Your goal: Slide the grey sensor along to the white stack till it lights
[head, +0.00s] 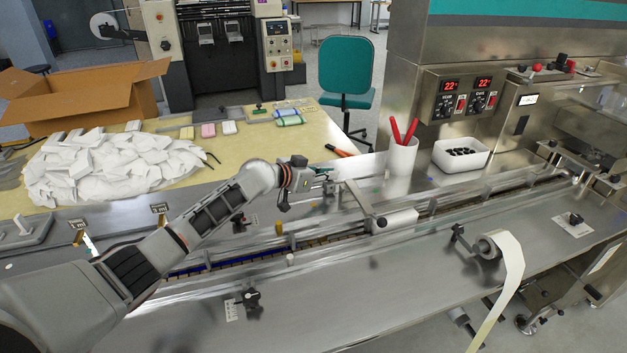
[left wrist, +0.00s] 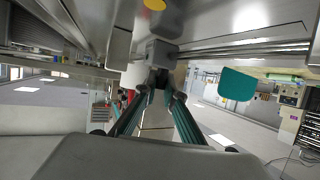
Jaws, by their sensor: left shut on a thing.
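My left gripper (head: 322,173) reaches over the far side of the wrapper's infeed, beside its rails. In the left wrist view its teal fingers (left wrist: 160,84) close at the tips on a small grey block (left wrist: 160,53), which I take to be the grey sensor. In the head view the sensor is mostly hidden by the gripper, and no lit lamp can be made out on it. A white stack (head: 397,220) lies in the infeed lane, to the right of and nearer than the gripper, with a clear gap between them. My right gripper is not in view.
A slanted bar (head: 361,197) with a black knob stands between gripper and stack. Behind are a white cup (head: 402,158) with red-handled tools and a white bin (head: 461,157) of dark parts. A film roll (head: 490,247) sits front right. The front steel deck is mostly clear.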

